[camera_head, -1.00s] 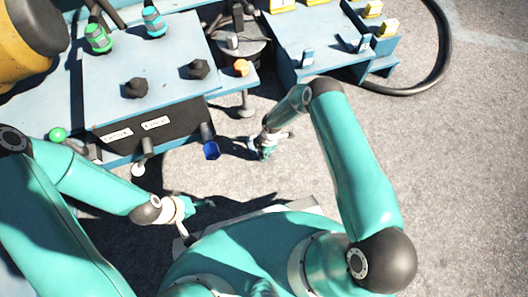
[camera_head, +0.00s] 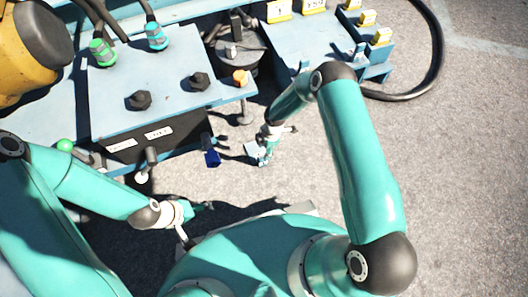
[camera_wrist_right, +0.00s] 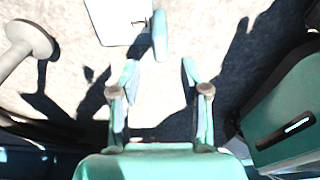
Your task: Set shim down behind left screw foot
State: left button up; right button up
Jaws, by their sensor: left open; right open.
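A pale plate, seemingly the shim (camera_head: 251,149), lies on the ground just left of my right gripper (camera_head: 264,159). In the right wrist view the shim (camera_wrist_right: 116,22) lies ahead of the fingers, with a teal tab (camera_wrist_right: 161,36) pointing towards them. My right gripper (camera_wrist_right: 160,84) is open, with nothing between its fingertips. One screw foot (camera_head: 245,118) stands beyond the shim; a round foot on a rod (camera_wrist_right: 30,38) shows left of it in the wrist view. Another screw foot (camera_head: 142,177) is under the cabinet's front left. My left gripper (camera_head: 202,207) is open, low beside my body.
The blue cabinet (camera_head: 150,75) with black knobs (camera_head: 199,81) stands ahead. A blue-tipped lever (camera_head: 212,158) juts from its front near the shim. A black cable (camera_head: 438,50) loops at right. The concrete right of my right arm is clear.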

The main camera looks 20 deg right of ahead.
notch_tip(320, 180, up, 2)
jog(key=shift+d+r, duration=0.15)
jog(key=shift+r, duration=0.05)
jog(key=shift+s+r+p, duration=0.2)
jog(key=shift+r+p, duration=0.1)
jog(key=s+a+r+m+y, duration=0.1)
jog(key=s+r+m, duration=0.4)
jog(key=s+m, duration=0.4)
jog(key=s+a+r+m+y, duration=0.1)
jog(key=s+a+r+m, duration=0.1)
jog(key=s+r+m, duration=0.3)
jog(key=s+m, duration=0.4)
jog(key=m, duration=0.2)
jog(key=shift+s+a+r+m+t, duration=0.2)
jog(key=shift+s+r+m+t, duration=0.1)
jog(key=shift+s, duration=0.1)
